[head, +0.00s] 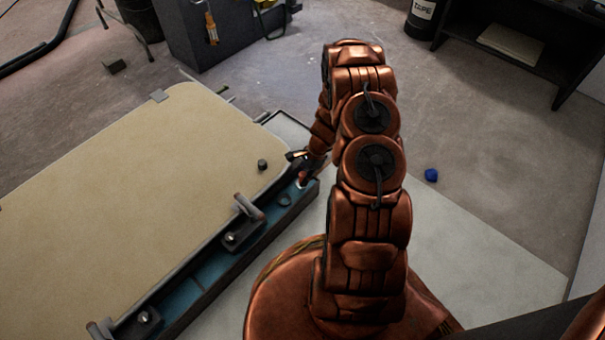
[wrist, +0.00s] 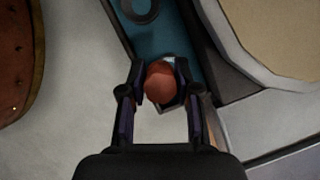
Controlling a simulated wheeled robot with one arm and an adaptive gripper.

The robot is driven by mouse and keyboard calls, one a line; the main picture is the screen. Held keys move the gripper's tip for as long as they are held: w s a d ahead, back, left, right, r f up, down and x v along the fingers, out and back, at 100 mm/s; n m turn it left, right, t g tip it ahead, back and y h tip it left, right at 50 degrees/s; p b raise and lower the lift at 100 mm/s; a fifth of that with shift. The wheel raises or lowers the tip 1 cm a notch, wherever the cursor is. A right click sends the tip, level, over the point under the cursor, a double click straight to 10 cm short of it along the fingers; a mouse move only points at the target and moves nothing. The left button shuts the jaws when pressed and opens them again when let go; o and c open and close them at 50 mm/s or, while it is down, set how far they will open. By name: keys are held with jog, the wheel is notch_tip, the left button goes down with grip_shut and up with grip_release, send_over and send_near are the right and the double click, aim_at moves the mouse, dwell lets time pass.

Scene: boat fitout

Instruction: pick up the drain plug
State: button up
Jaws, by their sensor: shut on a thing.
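The drain plug, a rounded orange-red piece, shows in the wrist view (wrist: 160,84) between the two dark fingers of my gripper (wrist: 158,72). The fingers are closed on it from both sides. My arm hides part of that spot. I cannot tell whether the plug still touches the channel.
The blue channel (head: 190,291) runs along a beige panel (head: 130,190) with metal handles. A dark ring (head: 284,200) lies in the channel, and a small dark cylinder (head: 262,164) stands on the panel. A blue object (head: 431,175) lies on open floor to the right.

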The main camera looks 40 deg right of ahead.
jog(key=s+a+p, duration=0.1)
jog(key=s+a, duration=0.2)
jog(key=s, duration=0.3)
jog(key=s+a+r+p, duration=0.1)
jog(key=s+a+p, duration=0.1)
jog(key=s+a, duration=0.2)
jog(key=s, duration=0.2)
jog(key=shift+s+r, duration=0.15)
jog(key=shift+s, duration=0.2)
